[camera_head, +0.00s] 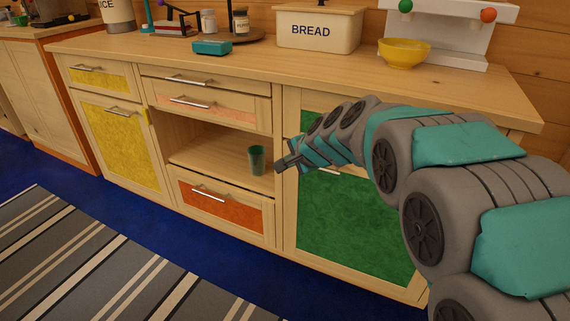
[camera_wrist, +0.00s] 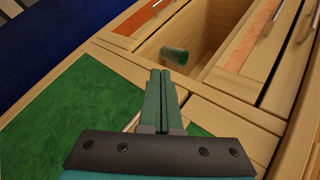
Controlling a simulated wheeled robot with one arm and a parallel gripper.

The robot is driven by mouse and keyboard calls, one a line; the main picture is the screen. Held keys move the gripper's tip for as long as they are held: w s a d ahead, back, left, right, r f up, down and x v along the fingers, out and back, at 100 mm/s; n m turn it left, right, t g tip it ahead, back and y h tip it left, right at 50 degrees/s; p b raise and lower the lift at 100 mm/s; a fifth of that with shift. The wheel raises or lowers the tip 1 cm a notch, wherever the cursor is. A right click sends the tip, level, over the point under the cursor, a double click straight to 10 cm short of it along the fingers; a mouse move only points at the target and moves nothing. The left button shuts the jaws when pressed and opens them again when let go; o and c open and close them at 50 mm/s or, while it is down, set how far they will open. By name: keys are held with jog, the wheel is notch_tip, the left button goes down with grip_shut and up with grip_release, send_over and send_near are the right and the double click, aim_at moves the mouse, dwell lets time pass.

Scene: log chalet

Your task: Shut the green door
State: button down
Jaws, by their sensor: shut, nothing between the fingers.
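The green door (camera_head: 345,235) is the large lower-right panel of the wooden counter unit, below a narrower green drawer front (camera_head: 312,122). It looks flush or nearly flush with the cabinet front; I cannot tell whether a small gap remains. In the wrist view the green door (camera_wrist: 75,115) fills the left side. Its silver handle is mostly hidden by my arm and fingers. My gripper (camera_head: 281,166) is shut and empty, close to the door's upper left corner, beside the open shelf. Its fingers (camera_wrist: 160,82) point toward the shelf; contact with the door cannot be told.
A green cup (camera_head: 256,160) stands in the open shelf (camera_head: 210,153) left of my gripper. An orange drawer (camera_head: 221,207) is below and a yellow door (camera_head: 120,141) farther left. A bread box (camera_head: 318,27) and yellow bowl (camera_head: 403,53) stand on the counter.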

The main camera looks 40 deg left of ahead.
jog(key=s+d+r, duration=0.1)
jog(key=s+r, duration=0.4)
jog(key=shift+s+d+r, duration=0.25)
jog(key=shift+d+r, duration=0.15)
jog(key=w+d+f+n+h, duration=0.1)
jog(key=d+f+h, duration=0.2)
jog(key=d, duration=1.4)
jog(key=w+d+f+h, duration=0.1)
jog(key=d+f+h, duration=0.15)
jog(key=d, duration=1.45)
jog(key=s+d+f+n+g+h, duration=0.1)
jog(key=s+d+f+g+h, duration=0.1)
jog(key=s+d, duration=0.8)
jog(key=s+d+f+g+h, duration=0.1)
jog(key=s+d+f, duration=0.3)
jog(key=s+d, duration=0.6)
jog(key=d+g, duration=0.1)
jog(key=d, duration=0.3)
jog(key=shift+d+f+n+h, duration=0.35)
jog(key=shift+d+n, duration=0.05)
